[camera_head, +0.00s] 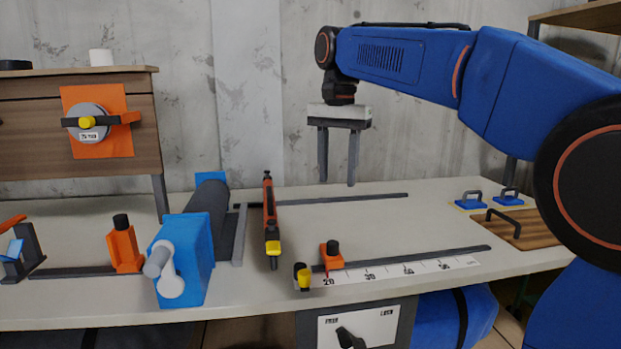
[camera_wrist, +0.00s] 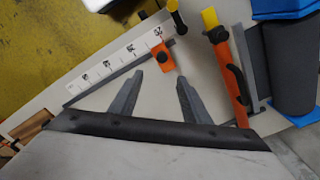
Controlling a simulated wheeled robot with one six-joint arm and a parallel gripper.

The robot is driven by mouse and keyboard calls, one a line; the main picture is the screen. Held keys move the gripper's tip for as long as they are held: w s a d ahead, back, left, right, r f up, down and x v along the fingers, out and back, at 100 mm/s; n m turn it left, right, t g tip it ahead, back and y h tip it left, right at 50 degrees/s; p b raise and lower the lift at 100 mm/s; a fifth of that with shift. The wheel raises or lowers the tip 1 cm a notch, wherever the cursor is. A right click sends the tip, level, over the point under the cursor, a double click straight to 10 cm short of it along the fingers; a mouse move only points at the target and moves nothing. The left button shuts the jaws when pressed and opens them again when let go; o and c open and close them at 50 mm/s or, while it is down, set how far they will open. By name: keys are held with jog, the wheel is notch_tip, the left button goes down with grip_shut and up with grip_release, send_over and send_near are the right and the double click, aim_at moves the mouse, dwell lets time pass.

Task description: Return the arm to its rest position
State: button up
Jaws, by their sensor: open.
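My gripper (camera_head: 337,155) hangs from my blue arm above the back of the workbench, fingers pointing down. Its two grey fingers are apart with nothing between them. In the wrist view the open fingers (camera_wrist: 158,98) show over the bare bench top. The gripper is to the right of the orange and black bar tool with the yellow tip (camera_head: 270,222) and apart from it. My arm reaches in from the right side of the head view, with its elbow raised.
A blue roller machine (camera_head: 183,260) stands at left. An orange slider block (camera_head: 331,257) sits by the numbered scale (camera_head: 400,268). A wooden board (camera_head: 520,228) and blue handled pieces (camera_head: 471,201) lie at right. A shelf cabinet (camera_head: 30,124) stands back left. The bench middle is clear.

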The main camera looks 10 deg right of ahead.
jog(key=s+d+f+n+t, duration=0.1)
jog(key=s+d+f, duration=0.3)
jog(key=s+f, duration=0.5)
jog(key=s+d+f+n+t, duration=0.2)
jog(key=s+d+f, duration=0.3)
jog(key=s+f, duration=0.4)
jog(key=s+d+f+n+t, duration=0.1)
jog(key=s+d+f+n, duration=0.3)
jog(key=s+f, duration=0.5)
notch_tip(320, 180, down, 2)
jog(key=shift+s+d+f+t, duration=0.1)
jog(key=shift+s+d+t, duration=0.2)
jog(key=shift+d, duration=0.1)
jog(key=shift+c, duration=0.6)
